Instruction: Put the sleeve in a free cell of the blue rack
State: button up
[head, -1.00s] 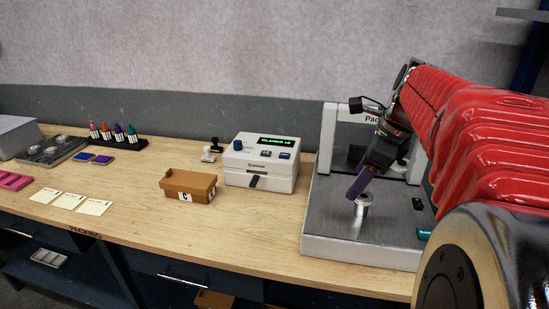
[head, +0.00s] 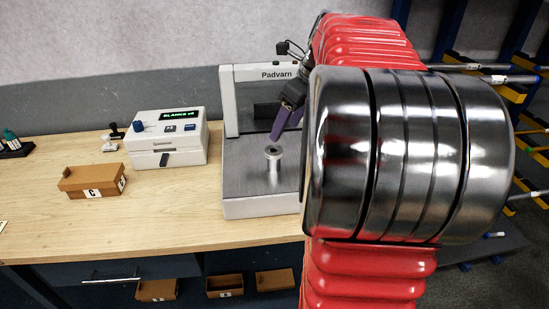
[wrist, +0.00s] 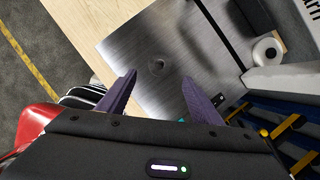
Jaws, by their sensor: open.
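A grey metal sleeve (head: 273,169) with a wide top flange stands upright on the steel plate (head: 240,185) of the Padvarn stand. In the wrist view, a round grey shape with a dark centre (wrist: 157,67), apparently the sleeve from above, shows between the fingertips. My gripper (head: 276,138) has purple fingers. It is open and empty, just above the sleeve and apart from it. It also shows in the wrist view (wrist: 159,77), fingers spread. A blue frame with yellow holders (head: 530,120) stands at the far right; I cannot tell whether it is the blue rack.
The white Padvarn frame (head: 230,100) rises behind the plate. A white device (head: 165,140) and a brown box marked C (head: 88,182) stand on the wooden bench to the left. Bare bench top (head: 130,220) lies in front of them. My arm hides much of the right side.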

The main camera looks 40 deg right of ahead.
aim_at(279, 152)
jog(key=x, duration=0.6)
jog(key=shift+w+f, duration=0.1)
jog(key=shift+f, duration=0.3)
jog(key=shift+x, duration=2.6)
grip_shut()
jog(key=shift+r, duration=0.1)
notch_tip(279, 152, up, 10)
